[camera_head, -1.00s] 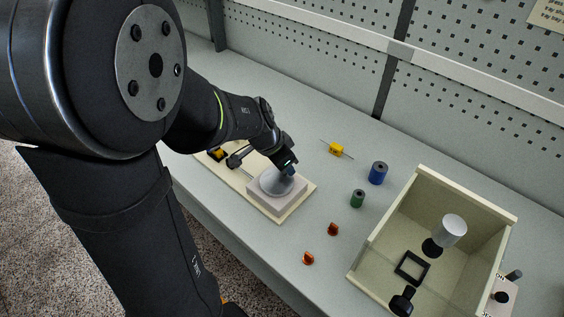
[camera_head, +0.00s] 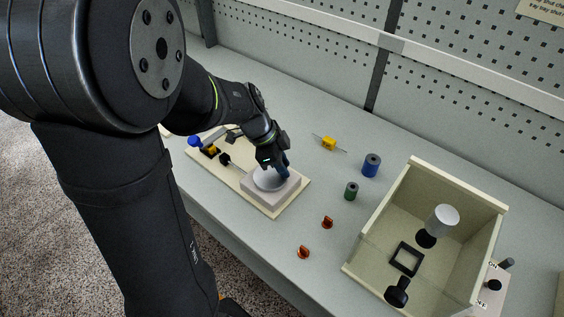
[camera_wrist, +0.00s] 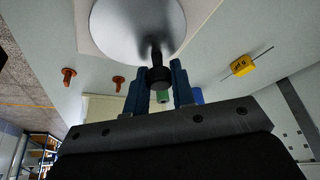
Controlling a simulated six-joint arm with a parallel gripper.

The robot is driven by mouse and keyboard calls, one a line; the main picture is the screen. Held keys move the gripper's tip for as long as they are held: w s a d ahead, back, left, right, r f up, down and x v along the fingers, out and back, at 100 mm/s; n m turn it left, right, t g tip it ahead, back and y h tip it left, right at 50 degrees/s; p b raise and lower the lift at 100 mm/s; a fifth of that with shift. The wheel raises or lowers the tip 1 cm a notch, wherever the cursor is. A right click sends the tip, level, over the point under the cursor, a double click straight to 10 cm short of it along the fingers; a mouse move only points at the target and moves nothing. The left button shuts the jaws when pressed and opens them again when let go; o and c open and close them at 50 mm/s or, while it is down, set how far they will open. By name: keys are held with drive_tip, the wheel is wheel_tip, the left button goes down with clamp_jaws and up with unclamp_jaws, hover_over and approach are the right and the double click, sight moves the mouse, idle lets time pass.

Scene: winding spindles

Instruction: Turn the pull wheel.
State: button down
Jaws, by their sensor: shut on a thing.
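The pull wheel is a pale grey disc (camera_head: 267,181) on a light block, mounted on a cream board (camera_head: 274,212). In the wrist view the disc (camera_wrist: 130,28) fills the top middle, with a dark crank knob (camera_wrist: 157,74) at its near rim. My gripper (camera_wrist: 160,86) has its blue fingers on either side of this knob and is shut on it. In the head view my gripper (camera_head: 282,172) is at the right, far side of the disc. My fingers hide the knob there.
A blue spool (camera_head: 371,165), a green spool (camera_head: 351,191) and a yellow part (camera_head: 328,143) lie right of the board. Two orange pieces (camera_head: 327,222) lie nearer. An open cream bin (camera_head: 381,203) stands at the right. A blue ball knob (camera_head: 194,141) is at the board's left end.

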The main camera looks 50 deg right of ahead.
sight(257, 173)
idle(0.4)
drive_tip(key=c, duration=1.2)
unclamp_jaws()
drive_tip(key=shift+r, duration=0.1)
drive_tip(key=v, duration=1.7)
drive_tip(key=shift+r, duration=0.15)
drive_tip(key=x, duration=1.7)
drive_tip(key=shift+f, duration=0.3)
drive_tip(key=shift+r, duration=0.1)
